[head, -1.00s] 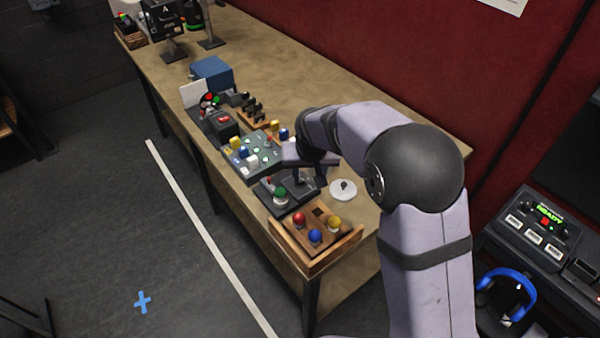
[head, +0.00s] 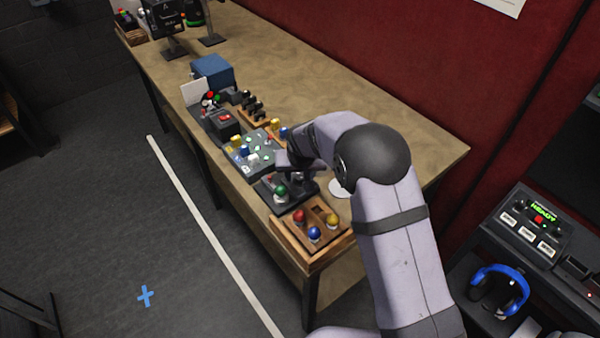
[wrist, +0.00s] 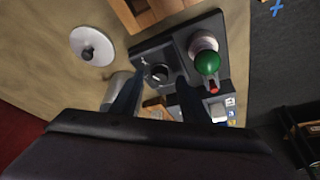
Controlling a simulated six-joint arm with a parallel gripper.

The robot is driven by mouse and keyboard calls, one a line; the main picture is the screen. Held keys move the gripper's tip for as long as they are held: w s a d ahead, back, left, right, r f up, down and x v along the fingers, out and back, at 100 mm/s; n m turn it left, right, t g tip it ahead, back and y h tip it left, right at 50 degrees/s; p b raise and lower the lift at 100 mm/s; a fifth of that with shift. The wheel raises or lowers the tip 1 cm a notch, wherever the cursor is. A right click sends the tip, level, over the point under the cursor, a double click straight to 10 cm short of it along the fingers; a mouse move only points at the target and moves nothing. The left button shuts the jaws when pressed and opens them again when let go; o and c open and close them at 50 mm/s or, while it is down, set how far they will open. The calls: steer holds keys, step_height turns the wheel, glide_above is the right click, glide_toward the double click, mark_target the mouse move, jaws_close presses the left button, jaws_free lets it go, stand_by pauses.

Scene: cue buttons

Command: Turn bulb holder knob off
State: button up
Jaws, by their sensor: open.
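The bulb holder (wrist: 187,31) is a dark panel with a green bulb (wrist: 207,62) in a pale socket and a round black knob (wrist: 157,74) beside it. In the head view the green bulb (head: 281,190) shows, while my arm hides the knob. My gripper (wrist: 158,98) is open, its two dark fingers pointing at the panel just short of the knob. The knob shows between and beyond the fingertips. I cannot tell whether a finger touches it.
A white disc with a black knob (wrist: 92,46) lies beside the panel. A wooden box (head: 300,238) with red, blue and yellow bulbs stands at the near table end. A button panel (head: 251,158) stands just beyond the bulb holder. The table's right side is clear.

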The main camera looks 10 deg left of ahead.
steer(key=shift+w+f, duration=0.2)
steer(key=shift+f, duration=0.35)
steer(key=shift+c, duration=0.4)
jaws_close()
